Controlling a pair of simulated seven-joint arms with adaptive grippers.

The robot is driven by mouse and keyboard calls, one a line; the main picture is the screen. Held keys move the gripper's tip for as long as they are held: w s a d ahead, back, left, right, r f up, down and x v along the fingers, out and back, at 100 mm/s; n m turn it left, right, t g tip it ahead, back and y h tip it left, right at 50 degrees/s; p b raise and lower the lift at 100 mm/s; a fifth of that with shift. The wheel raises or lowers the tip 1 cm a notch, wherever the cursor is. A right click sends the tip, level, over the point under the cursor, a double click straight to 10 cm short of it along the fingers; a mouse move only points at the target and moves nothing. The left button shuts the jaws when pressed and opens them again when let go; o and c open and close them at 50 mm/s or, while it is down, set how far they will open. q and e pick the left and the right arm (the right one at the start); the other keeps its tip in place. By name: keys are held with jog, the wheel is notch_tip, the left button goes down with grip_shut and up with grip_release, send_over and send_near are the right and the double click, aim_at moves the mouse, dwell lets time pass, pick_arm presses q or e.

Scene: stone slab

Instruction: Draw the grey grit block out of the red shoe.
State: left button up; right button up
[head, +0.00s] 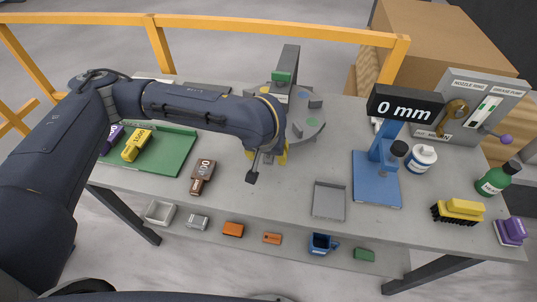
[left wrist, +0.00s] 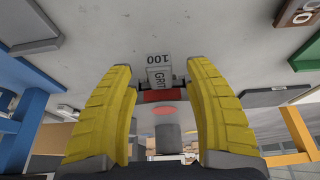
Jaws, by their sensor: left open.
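In the left wrist view the grey grit block (left wrist: 160,75), lettered GRIT 100 upside down, stands out of the red shoe (left wrist: 158,96). My left gripper (left wrist: 160,66) is open, with one yellow finger on each side of the block and visible gaps between. It holds nothing. In the head view the left gripper (head: 268,155) is at the near left edge of the round grey turntable (head: 312,126), mostly covered by my wrist. The block and the red shoe are hidden there behind my arm. My right gripper is not in view.
A brown 400 block (head: 202,176) and a green tray (head: 174,158) lie left. A grey tray (head: 329,201) and a blue gauge stand (head: 376,186) are right. The slab in front of the gripper is mostly clear.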

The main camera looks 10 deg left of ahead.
pick_arm(q)
jog(key=shift+w+f, duration=0.25)
jog(key=shift+f, duration=0.35)
jog(key=shift+o, duration=0.2)
grip_shut()
